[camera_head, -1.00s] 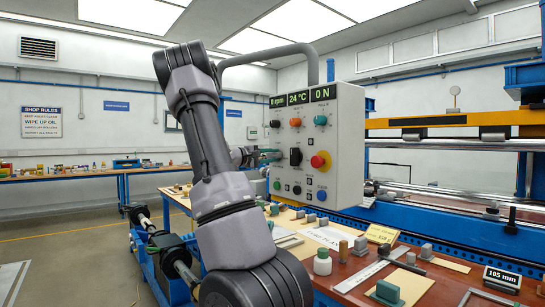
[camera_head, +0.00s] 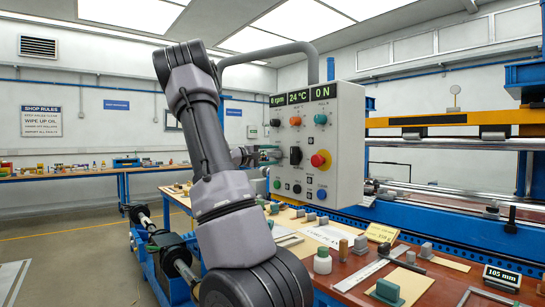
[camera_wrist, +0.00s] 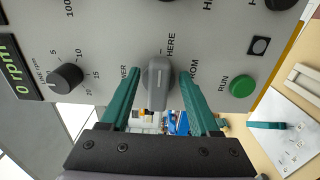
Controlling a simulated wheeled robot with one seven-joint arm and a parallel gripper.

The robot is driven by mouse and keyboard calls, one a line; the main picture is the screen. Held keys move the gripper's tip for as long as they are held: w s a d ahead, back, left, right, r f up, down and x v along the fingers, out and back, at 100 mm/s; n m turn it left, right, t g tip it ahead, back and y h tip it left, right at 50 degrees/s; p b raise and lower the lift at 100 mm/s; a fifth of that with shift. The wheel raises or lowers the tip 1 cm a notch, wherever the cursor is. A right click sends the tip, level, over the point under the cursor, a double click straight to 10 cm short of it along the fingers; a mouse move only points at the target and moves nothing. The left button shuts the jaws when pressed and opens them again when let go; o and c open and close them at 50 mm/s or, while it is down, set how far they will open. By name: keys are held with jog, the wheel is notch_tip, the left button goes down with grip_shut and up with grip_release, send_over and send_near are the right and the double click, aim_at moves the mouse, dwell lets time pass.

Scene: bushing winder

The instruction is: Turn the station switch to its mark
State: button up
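The station switch (camera_wrist: 157,85) is a grey lever-like knob on the control panel, in the middle of the wrist view. Beside it are the printed word "HERE" and two partly covered labels ending in "WER" and "OM". My gripper (camera_wrist: 160,74) has two teal fingers, one on each side of the knob, with a gap visible on both sides. It is open and does not clearly touch the knob. In the head view my gripper (camera_head: 267,154) is at the left part of the panel face and largely hides the switch.
The light grey control box (camera_head: 345,150) hangs from a bent pipe. A black dial (camera_wrist: 66,77) and a green RUN button (camera_wrist: 242,86) flank the switch. A red stop button (camera_head: 320,160) is further right. A cluttered bench (camera_head: 350,275) stands below.

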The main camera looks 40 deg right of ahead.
jog(key=w+a, duration=0.1)
jog(key=a, duration=0.9)
jog(key=shift+a, duration=0.4)
jog(key=shift+w, duration=0.1)
